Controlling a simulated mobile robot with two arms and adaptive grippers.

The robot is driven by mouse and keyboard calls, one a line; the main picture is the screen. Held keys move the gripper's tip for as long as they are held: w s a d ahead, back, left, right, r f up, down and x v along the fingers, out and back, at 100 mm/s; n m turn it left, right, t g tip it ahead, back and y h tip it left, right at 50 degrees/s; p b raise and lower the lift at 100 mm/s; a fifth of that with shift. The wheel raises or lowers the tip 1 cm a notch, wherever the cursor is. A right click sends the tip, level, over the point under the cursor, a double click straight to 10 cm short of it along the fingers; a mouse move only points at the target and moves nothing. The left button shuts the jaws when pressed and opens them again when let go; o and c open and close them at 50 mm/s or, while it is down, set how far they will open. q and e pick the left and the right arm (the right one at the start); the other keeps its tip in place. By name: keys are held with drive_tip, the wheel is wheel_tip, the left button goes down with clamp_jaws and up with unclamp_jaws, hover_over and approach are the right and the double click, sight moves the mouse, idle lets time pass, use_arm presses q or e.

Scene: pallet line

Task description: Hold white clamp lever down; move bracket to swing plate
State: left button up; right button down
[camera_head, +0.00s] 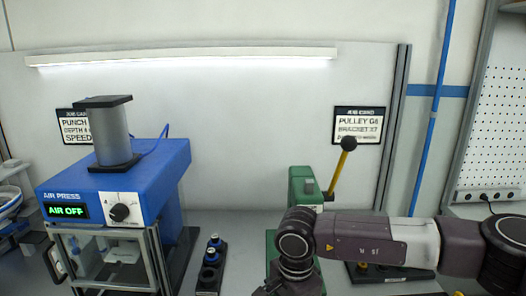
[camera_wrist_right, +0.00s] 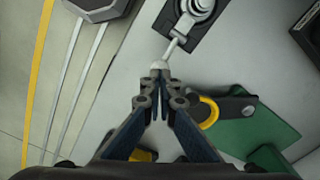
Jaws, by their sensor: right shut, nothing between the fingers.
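My right gripper (camera_wrist_right: 160,98) is shut and empty in the wrist view. Its fingertips are at the pale knob of a clamp lever (camera_wrist_right: 160,66); I cannot tell whether they press on it. The lever's metal rod runs up to a clamp with a dark base (camera_wrist_right: 193,28). Right of the fingers, a dark arm with a yellow ring (camera_wrist_right: 208,110) lies over a green plate (camera_wrist_right: 252,138); I cannot tell whether either is the bracket or swing plate. In the head view my right arm covers the bench there. My left gripper is not in view.
A blue air press (camera_head: 118,185) reading AIR OFF stands at the left. A green machine (camera_head: 304,184) with a yellow lever (camera_head: 341,170) stands behind my right arm. A dark rack (camera_head: 211,268) stands on the bench, and a dark tray (camera_head: 385,272) lies at the right.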

drive_tip(key=shift+f+b, duration=1.25)
drive_tip(key=shift+f, duration=0.1)
idle(0.9)
drive_tip(key=shift+f+b, duration=0.5)
drive_tip(key=shift+b, duration=0.15)
